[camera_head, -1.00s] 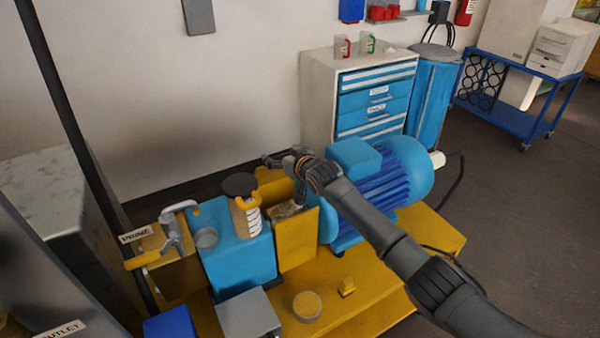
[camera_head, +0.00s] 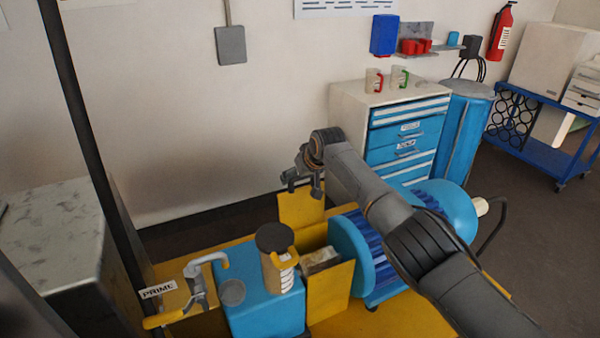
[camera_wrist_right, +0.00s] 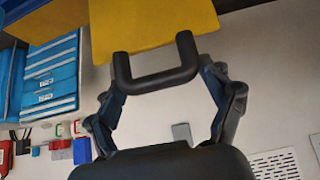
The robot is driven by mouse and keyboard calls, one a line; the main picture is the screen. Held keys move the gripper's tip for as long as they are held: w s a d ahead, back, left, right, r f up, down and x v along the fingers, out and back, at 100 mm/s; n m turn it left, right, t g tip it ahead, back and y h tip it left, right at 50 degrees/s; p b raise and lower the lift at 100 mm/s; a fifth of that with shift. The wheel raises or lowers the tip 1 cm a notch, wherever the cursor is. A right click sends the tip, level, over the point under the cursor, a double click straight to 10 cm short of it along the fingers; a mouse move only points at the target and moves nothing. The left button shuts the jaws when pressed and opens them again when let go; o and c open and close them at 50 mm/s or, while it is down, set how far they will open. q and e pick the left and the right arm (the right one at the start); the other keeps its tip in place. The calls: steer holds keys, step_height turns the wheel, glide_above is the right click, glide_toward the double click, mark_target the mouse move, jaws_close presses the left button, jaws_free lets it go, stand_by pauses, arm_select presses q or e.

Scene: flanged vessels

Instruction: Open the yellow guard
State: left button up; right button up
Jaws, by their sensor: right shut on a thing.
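The yellow guard (camera_head: 299,209) is a flat panel standing upright behind the coupling gap, between the blue pump body (camera_head: 262,300) and the blue motor (camera_head: 440,205). The coupling (camera_head: 320,258) shows in the gap, partly hidden by a yellow front plate (camera_head: 330,292). My right gripper (camera_head: 304,186) is at the top edge of the guard. In the right wrist view, the guard (camera_wrist_right: 150,22) carries a black U-shaped handle (camera_wrist_right: 155,82), and my right gripper's fingers are on either side of it, shut on it. My left gripper is not in view.
A dark-capped cylinder (camera_head: 275,237) stands on the pump beside the gap. A valve with a yellow lever (camera_head: 165,317) is at the left. A drawer cabinet (camera_head: 405,132) stands behind the motor. The wall space above the guard is clear.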

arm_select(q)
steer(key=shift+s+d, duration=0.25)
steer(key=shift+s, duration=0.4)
arm_select(e)
steer(key=shift+s+f, duration=0.1)
steer(key=shift+f, duration=0.25)
steer(key=o, duration=1.6)
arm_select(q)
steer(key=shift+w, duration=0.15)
arm_select(e)
steer(key=shift+r, duration=0.1)
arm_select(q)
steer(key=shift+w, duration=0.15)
arm_select(e)
steer(key=shift+r, duration=0.15)
steer(key=shift+s+d+r, duration=0.1)
steer(key=shift+s+r, duration=0.15)
steer(key=shift+r, duration=0.25)
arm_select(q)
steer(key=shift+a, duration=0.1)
arm_select(e)
steer(key=v, duration=1)
steer(key=shift+s+d+r, duration=0.1)
steer(key=shift+s+r, duration=0.1)
steer(key=shift+s, duration=0.1)
steer(key=shift+f, duration=0.1)
